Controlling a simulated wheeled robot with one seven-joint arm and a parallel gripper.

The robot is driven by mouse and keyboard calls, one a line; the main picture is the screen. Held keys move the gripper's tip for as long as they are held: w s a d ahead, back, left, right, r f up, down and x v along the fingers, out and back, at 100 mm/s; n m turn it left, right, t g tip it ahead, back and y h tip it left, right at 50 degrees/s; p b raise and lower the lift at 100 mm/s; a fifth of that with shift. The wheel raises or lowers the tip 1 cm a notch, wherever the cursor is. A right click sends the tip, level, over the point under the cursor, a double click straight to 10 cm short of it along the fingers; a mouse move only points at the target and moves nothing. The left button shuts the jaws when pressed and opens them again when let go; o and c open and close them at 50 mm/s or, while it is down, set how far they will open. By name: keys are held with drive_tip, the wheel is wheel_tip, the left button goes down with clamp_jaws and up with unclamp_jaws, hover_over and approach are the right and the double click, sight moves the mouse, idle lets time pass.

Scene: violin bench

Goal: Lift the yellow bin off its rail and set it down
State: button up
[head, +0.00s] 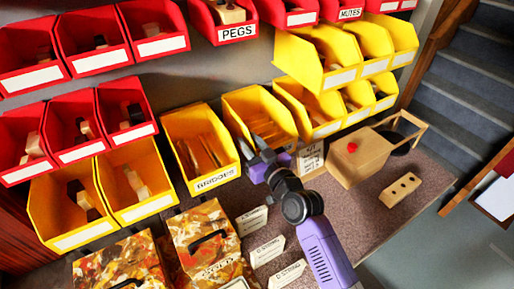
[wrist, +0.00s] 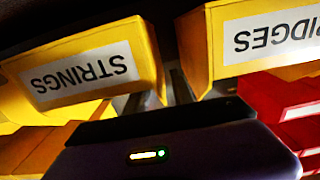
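A yellow bin (head: 262,117) hangs in the lower row on the wall, right of the yellow BRIDGES bin (head: 199,148). In the wrist view, a yellow bin labelled STRINGS (wrist: 82,68) is upside down on the left, with the BRIDGES bin (wrist: 262,38) on the right. My gripper (head: 254,145) is at the lower left front of the yellow bin. Its two dark fingers look spread apart, one near the gap between the bins. The gripper and arm cover part of the bin's front and its label. Contact with the bin is hard to tell.
Red bins (head: 122,112) and other yellow bins (head: 315,105) crowd both sides and above. Below are patterned boxes (head: 206,238), white tags (head: 267,252), a small card (head: 311,158) and a wooden box with a red knob (head: 358,160).

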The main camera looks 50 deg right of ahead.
drive_tip(key=shift+w+d, duration=0.15)
drive_tip(key=shift+w, duration=0.35)
clamp_jaws()
idle(3.0)
